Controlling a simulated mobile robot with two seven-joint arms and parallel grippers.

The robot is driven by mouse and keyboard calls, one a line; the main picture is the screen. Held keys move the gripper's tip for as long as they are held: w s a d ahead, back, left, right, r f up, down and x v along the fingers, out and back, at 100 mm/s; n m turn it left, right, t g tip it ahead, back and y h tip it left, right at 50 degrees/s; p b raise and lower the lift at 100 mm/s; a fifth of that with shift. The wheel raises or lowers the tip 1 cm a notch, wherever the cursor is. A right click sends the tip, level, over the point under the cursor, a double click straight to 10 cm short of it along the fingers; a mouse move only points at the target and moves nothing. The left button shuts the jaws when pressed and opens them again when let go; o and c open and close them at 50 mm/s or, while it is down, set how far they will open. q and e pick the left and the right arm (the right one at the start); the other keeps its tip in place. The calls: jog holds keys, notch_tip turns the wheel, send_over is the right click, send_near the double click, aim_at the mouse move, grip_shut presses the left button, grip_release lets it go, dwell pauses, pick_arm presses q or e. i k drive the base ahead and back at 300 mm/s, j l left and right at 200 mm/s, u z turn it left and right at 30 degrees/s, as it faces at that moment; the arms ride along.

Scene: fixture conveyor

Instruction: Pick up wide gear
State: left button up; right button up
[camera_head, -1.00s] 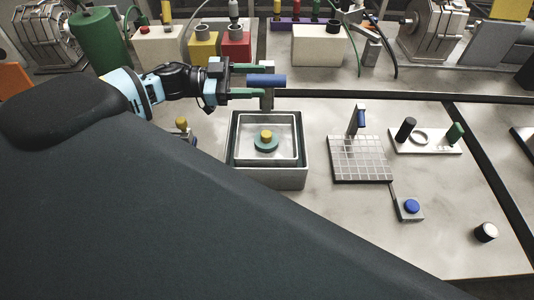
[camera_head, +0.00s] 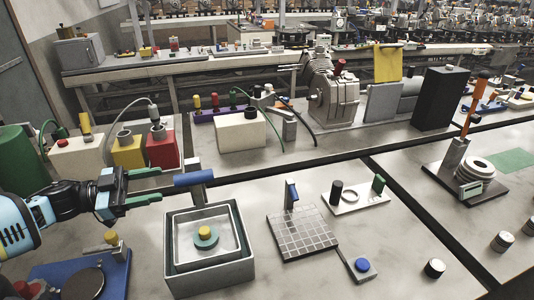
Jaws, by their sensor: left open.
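Nothing in view is plainly toothed, so I cannot tell for sure which thing is the wide gear. A teal disc (camera_head: 206,243) with a yellow knob (camera_head: 204,231) sits inside the grey square box (camera_head: 168,272). A stack of pale rings (camera_head: 475,170) stands on a dark base at the right. My left gripper (camera_head: 158,186) is open and empty, with green fingers pointing right. It is up and left of the box, left of a blue cylinder (camera_head: 194,179) on a grey post. My right gripper is not in view.
A gridded plate (camera_head: 302,233), a blue button (camera_head: 362,265) and a white peg board (camera_head: 355,197) are right of the box. A blue base (camera_head: 50,272) lies below my left arm. Machines and coloured blocks line the back.

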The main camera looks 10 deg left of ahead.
aim_at(205, 238)
jog(key=k, duration=1.5)
